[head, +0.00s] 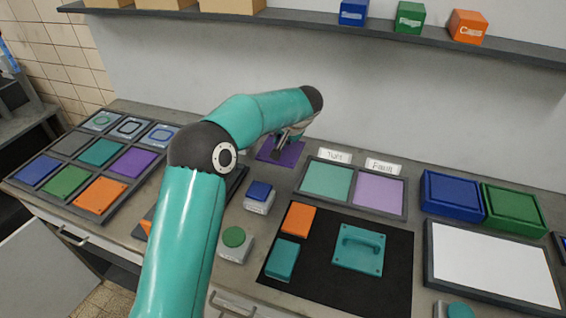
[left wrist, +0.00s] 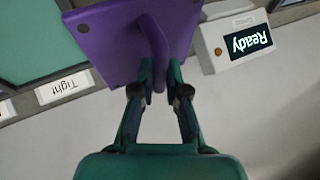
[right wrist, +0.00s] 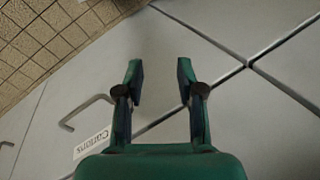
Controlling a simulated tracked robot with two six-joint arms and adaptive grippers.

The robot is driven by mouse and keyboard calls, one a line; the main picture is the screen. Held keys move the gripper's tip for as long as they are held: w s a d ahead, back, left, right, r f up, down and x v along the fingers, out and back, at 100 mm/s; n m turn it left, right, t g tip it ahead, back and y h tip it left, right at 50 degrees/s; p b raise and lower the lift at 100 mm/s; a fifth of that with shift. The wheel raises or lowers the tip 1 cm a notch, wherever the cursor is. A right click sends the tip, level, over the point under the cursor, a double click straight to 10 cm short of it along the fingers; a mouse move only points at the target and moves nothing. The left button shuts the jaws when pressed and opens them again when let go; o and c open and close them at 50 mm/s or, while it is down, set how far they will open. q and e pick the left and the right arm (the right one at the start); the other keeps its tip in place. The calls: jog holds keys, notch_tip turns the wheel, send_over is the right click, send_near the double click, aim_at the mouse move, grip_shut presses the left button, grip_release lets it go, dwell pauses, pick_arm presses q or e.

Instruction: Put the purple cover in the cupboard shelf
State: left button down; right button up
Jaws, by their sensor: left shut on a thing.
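The purple cover (head: 293,153) is a square plate with a raised handle, held just above the back of the counter in the head view. It fills the top of the left wrist view (left wrist: 105,45), its handle (left wrist: 158,45) towards me. My left gripper (left wrist: 160,78) is shut on that handle; in the head view my left arm partly hides the cover. My right gripper (right wrist: 160,70) is open and empty, facing grey fronts with a handle (right wrist: 85,112) and a label reading Cartons. I cannot tell whether these belong to the cupboard; its shelf is not clearly seen.
The counter holds a panel of coloured squares (head: 65,208), a black mat with a teal handled cover (head: 359,250), a framed teal-and-lilac pad (head: 379,189) and blue and green boxes (head: 451,195). A wall shelf (head: 300,18) with boxes hangs above.

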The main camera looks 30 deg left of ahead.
pick_arm(q)
notch_tip(320, 180, down, 9)
jog(key=shift+r+p, duration=0.1)
jog(key=shift+p, duration=0.4)
jog(key=c, duration=1.2)
grip_release()
jog(key=shift+r, duration=0.1)
